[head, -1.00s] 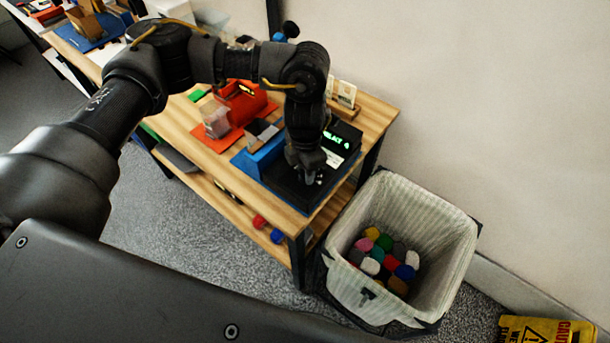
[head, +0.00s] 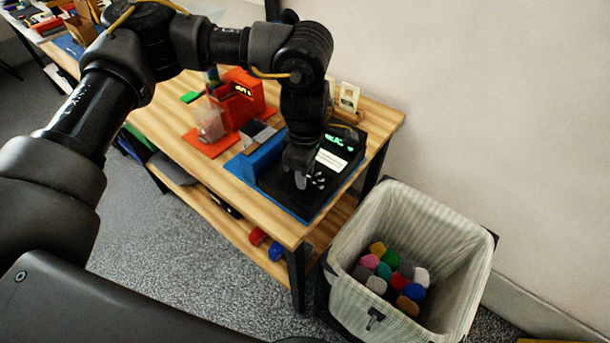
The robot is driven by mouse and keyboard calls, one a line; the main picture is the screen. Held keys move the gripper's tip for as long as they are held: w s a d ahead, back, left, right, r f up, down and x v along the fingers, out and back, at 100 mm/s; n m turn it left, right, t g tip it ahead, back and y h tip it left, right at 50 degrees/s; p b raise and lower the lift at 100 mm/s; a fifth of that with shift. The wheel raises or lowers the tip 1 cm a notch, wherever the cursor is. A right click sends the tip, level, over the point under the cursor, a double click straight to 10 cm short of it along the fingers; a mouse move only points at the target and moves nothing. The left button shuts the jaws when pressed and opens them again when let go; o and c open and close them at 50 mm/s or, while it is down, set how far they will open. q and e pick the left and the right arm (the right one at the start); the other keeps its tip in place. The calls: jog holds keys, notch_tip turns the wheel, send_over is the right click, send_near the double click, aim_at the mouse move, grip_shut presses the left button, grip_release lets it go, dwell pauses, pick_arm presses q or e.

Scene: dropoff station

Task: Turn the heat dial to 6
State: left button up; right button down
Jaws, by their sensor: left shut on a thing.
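A black device (head: 338,163) on a blue base stands at the near right end of the wooden table, with a green lit display (head: 339,139) at its back that is too blurred to read. My left gripper (head: 302,181) points down onto the device's top face, at a small dial with light marks (head: 317,181) beside it. The gripper is shut on the dial, which is mostly hidden by the fingers. The dial's setting cannot be read. My right gripper is not in view.
A lined bin (head: 450,230) with several coloured balls stands on the floor at right. A wall closes the back.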

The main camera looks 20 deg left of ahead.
pick_arm(q)
jog(key=shift+m+b, duration=0.35)
jog(key=shift+m, duration=0.45)
jog(key=shift+r, duration=0.1)
jog(key=o, duration=1)
jog(key=shift+c, duration=0.2)
notch_tip(320, 180, up, 11)
jog(key=b, duration=0.1)
jog(key=shift+a+f, duration=0.1)
jog(key=shift+f, duration=0.1)
